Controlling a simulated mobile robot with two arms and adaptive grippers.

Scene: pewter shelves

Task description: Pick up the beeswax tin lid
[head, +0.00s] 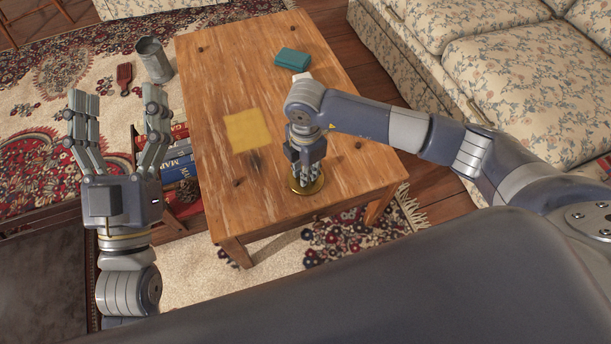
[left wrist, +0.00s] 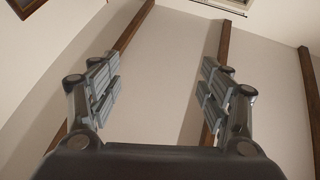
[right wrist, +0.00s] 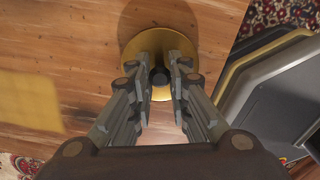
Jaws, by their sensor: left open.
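The beeswax tin lid is a round brass-coloured disc (head: 308,188) near the wooden table's front edge. In the right wrist view the disc (right wrist: 133,54) shows a small dark knob (right wrist: 160,78) at its middle. My right gripper (head: 306,181) points down over it. Its fingers (right wrist: 161,75) are close together, one on each side of the knob, and look shut on it. The fingers hide part of the disc; I cannot tell whether it is clear of the tabletop. My left gripper (head: 119,128) is open and empty, pointing up, left of the table.
The wooden table (head: 225,75) carries a flat yellow square (head: 247,130) and a teal box (head: 293,58) at the back. Books (head: 178,165) stand low at its left. A metal canister (head: 154,60) and a brown brush (head: 124,79) are on the rug. A floral sofa (head: 520,70) is at right.

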